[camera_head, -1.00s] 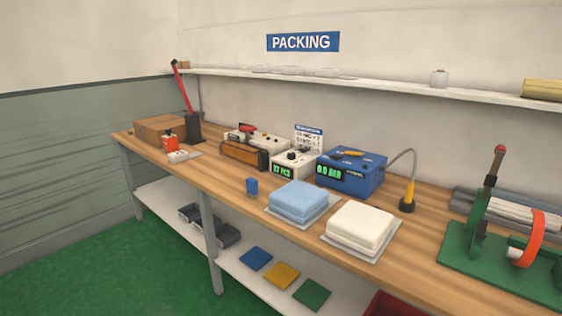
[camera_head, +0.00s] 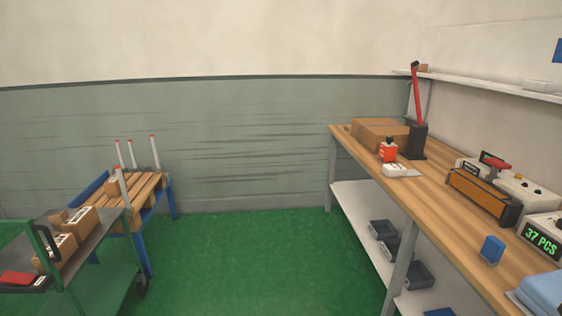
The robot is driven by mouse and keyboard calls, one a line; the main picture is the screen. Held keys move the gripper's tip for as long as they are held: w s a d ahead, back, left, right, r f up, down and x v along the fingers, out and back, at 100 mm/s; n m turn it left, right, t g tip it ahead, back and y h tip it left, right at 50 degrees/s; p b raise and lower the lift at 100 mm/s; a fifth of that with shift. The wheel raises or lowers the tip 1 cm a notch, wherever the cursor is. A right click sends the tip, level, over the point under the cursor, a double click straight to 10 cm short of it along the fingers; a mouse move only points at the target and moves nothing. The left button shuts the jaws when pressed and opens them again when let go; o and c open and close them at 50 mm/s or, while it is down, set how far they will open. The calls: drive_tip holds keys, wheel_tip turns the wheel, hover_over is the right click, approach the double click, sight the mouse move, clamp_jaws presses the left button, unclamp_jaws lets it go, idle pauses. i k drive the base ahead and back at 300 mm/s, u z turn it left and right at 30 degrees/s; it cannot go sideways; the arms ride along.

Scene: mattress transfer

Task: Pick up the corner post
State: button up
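Several thin white upright posts with reddish tips (camera_head: 155,152) stand at the corners of a wooden slatted top (camera_head: 150,186) on a blue frame, at the left of the head view. They look like corner posts, but I cannot tell which one the task means. A small brown block lies on the slats near the front post. My gripper is not in view.
A green cart (camera_head: 95,262) with cardboard boxes (camera_head: 78,220) stands in front of the slatted stand, at lower left. A long wooden workbench (camera_head: 425,197) runs along the right, with a shelf below. Green floor (camera_head: 260,255) between them is clear.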

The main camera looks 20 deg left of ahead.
sight(132, 151)
drive_tip(key=u, duration=0.6)
drive_tip(key=i, duration=1.85)
drive_tip(key=u, duration=0.7)
drive_tip(key=i, duration=2.1)
drive_tip(key=u, duration=0.6)
drive_tip(key=i, duration=1.55)
drive_tip(key=u, duration=0.3)
drive_tip(key=k, duration=0.6)
drive_tip(key=z, duration=0.75)
drive_tip(key=i, duration=1.35)
drive_tip(key=u, duration=0.75)
